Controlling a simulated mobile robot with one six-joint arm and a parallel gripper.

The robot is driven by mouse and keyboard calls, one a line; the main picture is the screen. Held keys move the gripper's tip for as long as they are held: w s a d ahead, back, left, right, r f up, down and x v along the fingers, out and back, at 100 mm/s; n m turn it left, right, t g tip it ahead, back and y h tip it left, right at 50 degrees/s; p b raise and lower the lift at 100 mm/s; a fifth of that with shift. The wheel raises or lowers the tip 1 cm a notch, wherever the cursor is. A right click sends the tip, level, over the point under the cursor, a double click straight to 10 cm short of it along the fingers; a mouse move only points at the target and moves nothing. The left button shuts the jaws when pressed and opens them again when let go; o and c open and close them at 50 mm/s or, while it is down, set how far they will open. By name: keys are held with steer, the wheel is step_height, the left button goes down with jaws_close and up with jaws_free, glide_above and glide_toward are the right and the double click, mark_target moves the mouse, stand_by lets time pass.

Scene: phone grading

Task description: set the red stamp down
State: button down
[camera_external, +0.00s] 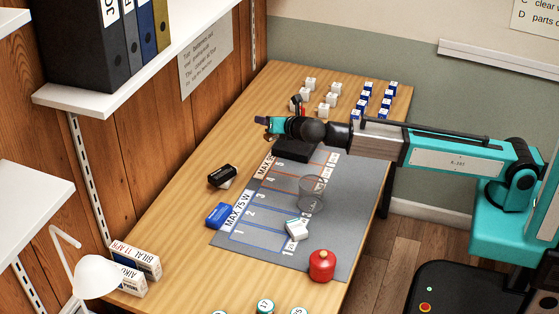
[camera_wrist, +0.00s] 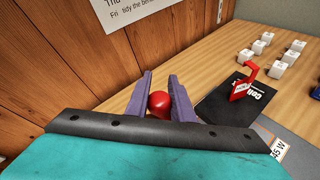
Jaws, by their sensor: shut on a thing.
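My gripper (camera_wrist: 160,82) has its two purple fingers closed around a rounded red thing, which I take to be the red stamp (camera_wrist: 159,104). Only its round red top shows between the fingers; its lower part is hidden. In the outside view my gripper (camera_external: 262,120) is near the table's left edge, by the wooden wall. The stamp cannot be made out there, and I cannot tell whether it touches the table (camera_external: 190,215).
A black flat block (camera_external: 296,150) lies beside my gripper, with a red upright piece (camera_wrist: 243,86) at it. White cubes (camera_external: 324,109) and blue-and-white blocks (camera_external: 387,103) stand at the back. A glass (camera_external: 311,191) and a red canister (camera_external: 321,266) stand on the grey mat (camera_external: 345,215).

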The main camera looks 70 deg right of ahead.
steer(key=s+a+f+n+t+y+b, duration=0.1)
steer(key=a+f+b, duration=0.4)
steer(key=a, duration=0.9)
step_height(320, 180, down, 2)
steer(key=shift+f+n+y, duration=0.1)
steer(key=shift+n+y, duration=0.3)
steer(key=shift+y, duration=0.1)
steer(key=shift+f, duration=3.1)
steer(key=shift+f, duration=0.1)
steer(key=shift+f, duration=1.75)
steer(key=shift+s+f, duration=0.1)
steer(key=shift+f, duration=0.05)
